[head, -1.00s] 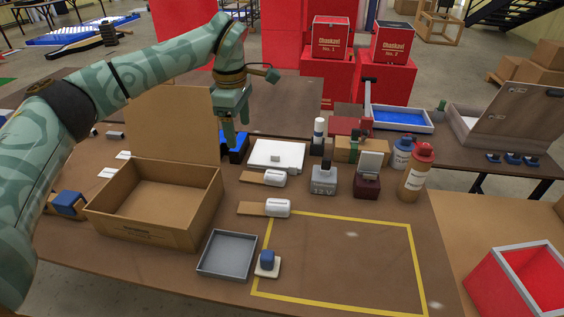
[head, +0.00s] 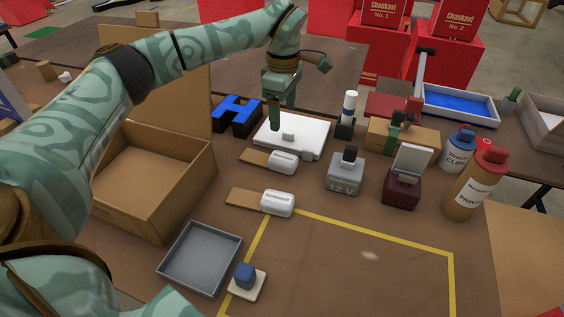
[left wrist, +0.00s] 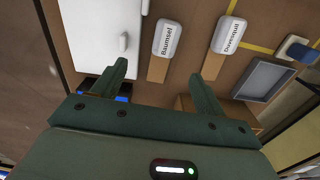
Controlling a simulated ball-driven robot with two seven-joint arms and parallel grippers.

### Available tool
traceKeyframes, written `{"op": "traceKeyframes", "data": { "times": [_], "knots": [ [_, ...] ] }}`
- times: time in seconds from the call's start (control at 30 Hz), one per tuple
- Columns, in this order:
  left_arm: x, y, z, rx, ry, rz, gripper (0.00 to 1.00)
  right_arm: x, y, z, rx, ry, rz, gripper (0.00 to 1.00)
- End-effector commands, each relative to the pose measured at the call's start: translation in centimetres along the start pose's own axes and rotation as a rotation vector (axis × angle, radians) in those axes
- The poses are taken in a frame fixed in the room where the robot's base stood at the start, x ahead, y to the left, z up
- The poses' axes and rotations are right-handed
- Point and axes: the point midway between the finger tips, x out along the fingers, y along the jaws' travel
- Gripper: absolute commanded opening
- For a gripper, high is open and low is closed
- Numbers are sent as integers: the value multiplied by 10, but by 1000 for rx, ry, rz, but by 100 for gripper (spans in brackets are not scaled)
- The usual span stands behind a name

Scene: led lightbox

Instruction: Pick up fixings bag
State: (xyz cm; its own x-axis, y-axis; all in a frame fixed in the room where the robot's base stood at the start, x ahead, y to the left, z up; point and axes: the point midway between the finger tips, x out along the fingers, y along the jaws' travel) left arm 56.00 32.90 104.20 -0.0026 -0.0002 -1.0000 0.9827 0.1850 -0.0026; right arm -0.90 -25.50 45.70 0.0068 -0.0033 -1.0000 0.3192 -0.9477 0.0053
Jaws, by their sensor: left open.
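I cannot tell for sure which thing is the fixings bag. Two white rounded packs with brown strips lie on the table, a far one (head: 284,162) and a near one (head: 278,204). In the left wrist view their labels read roughly "Baumsel" (left wrist: 168,38) and "Dovenquil" (left wrist: 229,35). A white flat panel (head: 307,139) with a small knob lies behind them. My left gripper (head: 282,115) is open and empty above the panel's left part. In the left wrist view its fingers (left wrist: 158,72) spread below the "Baumsel" pack, with nothing between them.
An open cardboard box (head: 144,193) stands at left, a grey tray (head: 200,258) in front. A grey 12 V block (head: 344,176), a dark red block (head: 401,188) and bottles (head: 475,182) stand right. The yellow-taped area is clear.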

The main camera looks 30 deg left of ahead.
Motion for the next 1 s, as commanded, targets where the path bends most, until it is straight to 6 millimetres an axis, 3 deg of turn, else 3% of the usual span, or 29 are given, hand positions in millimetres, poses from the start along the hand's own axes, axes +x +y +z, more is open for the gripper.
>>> {"op": "traceKeyframes", "data": {
  "times": [0.1,0.3,0.57,0.8,1.0],
  "knots": [
    [36,-1,-1,-2,1,-8,73,12,-2,3,0,-8,-3,34],
    [79,-1,-1,-1,1,-5,73,24,-5,7,1,-17,-9,34],
    [102,-3,-4,-2,1,-3,73,30,-7,8,1,-20,-13,34],
    [140,-9,-11,-1,0,-5,73,45,-9,13,1,-33,-17,34],
    [146,-9,-11,-1,1,0,73,46,-9,13,1,-33,-17,34]
  ]
}}
